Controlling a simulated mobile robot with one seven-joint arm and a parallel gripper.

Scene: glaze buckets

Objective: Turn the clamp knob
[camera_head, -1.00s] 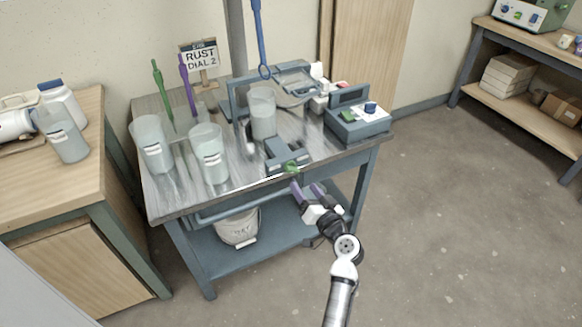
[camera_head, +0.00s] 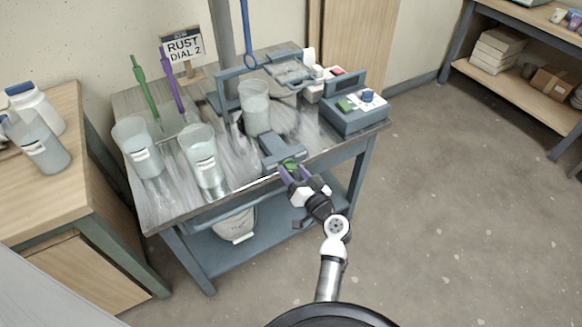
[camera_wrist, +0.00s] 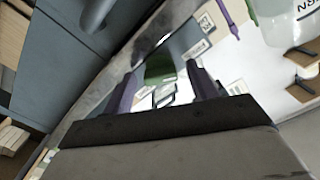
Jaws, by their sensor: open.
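The clamp knob (camera_head: 290,165) is green and sits on the front of a grey clamp block (camera_head: 281,148) at the table's front edge. My gripper (camera_head: 292,172) is at the knob, its purple fingers open and pointing at it. In the wrist view the green knob (camera_wrist: 160,68) shows between the two fingers of my gripper (camera_wrist: 160,90). The fingers stand apart on either side, with a gap to the knob visible at least on the right. I cannot tell whether the left finger touches it.
The metal table (camera_head: 180,205) holds several clear buckets, including one (camera_head: 256,108) behind the clamp. A white bucket (camera_head: 235,226) is on the lower shelf. The floor at right is clear.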

